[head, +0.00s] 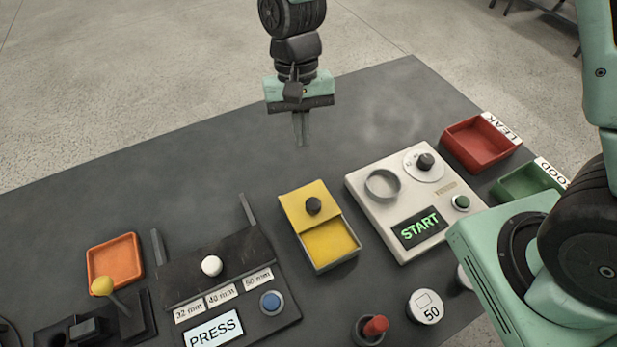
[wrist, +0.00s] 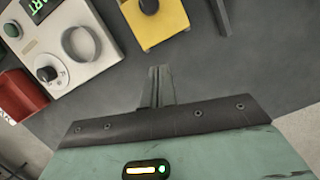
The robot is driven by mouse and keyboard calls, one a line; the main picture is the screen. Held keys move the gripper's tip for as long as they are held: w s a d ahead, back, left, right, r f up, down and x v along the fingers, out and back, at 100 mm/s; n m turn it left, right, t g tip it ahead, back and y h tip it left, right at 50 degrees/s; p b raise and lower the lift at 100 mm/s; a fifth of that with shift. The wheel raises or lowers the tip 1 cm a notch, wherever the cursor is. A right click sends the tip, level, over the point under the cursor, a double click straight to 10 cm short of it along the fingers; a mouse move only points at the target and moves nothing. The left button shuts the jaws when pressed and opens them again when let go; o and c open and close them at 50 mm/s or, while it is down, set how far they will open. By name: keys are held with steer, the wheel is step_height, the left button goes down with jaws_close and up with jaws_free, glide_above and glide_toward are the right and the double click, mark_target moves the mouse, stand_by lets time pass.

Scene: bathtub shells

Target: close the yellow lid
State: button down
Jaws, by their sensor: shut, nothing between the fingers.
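The yellow lid (head: 296,204) with a black knob (head: 313,205) lies over the far part of a small box (head: 319,268) in the head view. The near part of the box is uncovered and shows a yellow inside. In the wrist view, the lid (wrist: 167,15) and its knob (wrist: 148,6) show at the top edge, with the rest of the box cut off. My gripper (head: 301,141) hangs beyond the box, fingers pointing down, apart from the lid. Its fingers (wrist: 158,72) are together and empty in the wrist view.
A white panel (head: 386,228) with a ring, dial and START display stands right of the box. A dark press station (head: 285,304) is on the left, with an upright post (head: 247,209) near the box. Red (head: 480,144) and green trays are far right. The dark table is clear under my gripper.

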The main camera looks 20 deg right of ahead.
mark_target(309, 196)
steer(key=x, duration=0.4)
steer(key=p+x, duration=0.1)
steer(key=x, duration=0.3)
steer(key=shift+s+f, duration=0.1)
steer(key=shift+s, duration=0.2)
steer(key=shift+s+a+r+p, duration=0.1)
steer(key=shift+s+p, duration=0.15)
steer(key=shift+s, duration=0.35)
steer(key=shift+s+r+p, duration=0.15)
steer(key=shift+s+p, duration=0.1)
steer(key=shift+s, duration=0.4)
steer(key=shift+s+f, duration=0.15)
steer(key=shift+s, duration=0.45)
steer(key=shift+s, duration=0.1)
